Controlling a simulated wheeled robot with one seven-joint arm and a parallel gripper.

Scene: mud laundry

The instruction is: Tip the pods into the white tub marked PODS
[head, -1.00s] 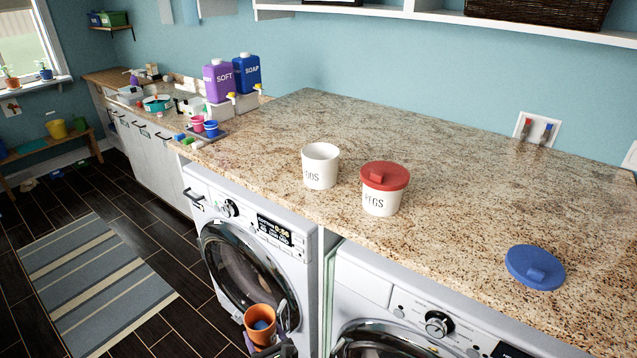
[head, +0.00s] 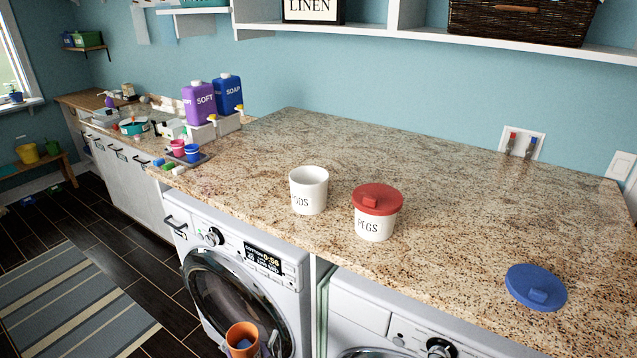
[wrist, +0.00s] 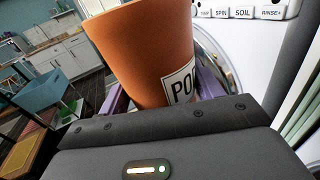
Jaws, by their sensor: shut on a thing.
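The white tub (head: 309,192) stands open and upright on the granite counter, near its front edge. Its label is turned partly left, and "ODS" shows. The cup's contents are hidden in the wrist view.
A white tub with a red lid (head: 375,213), marked PEGS, stands close to the right of the open tub. A blue lid (head: 536,288) lies on the counter at right. Purple (head: 198,103) and blue (head: 228,94) bottles stand at the back left. The counter behind the tubs is clear.

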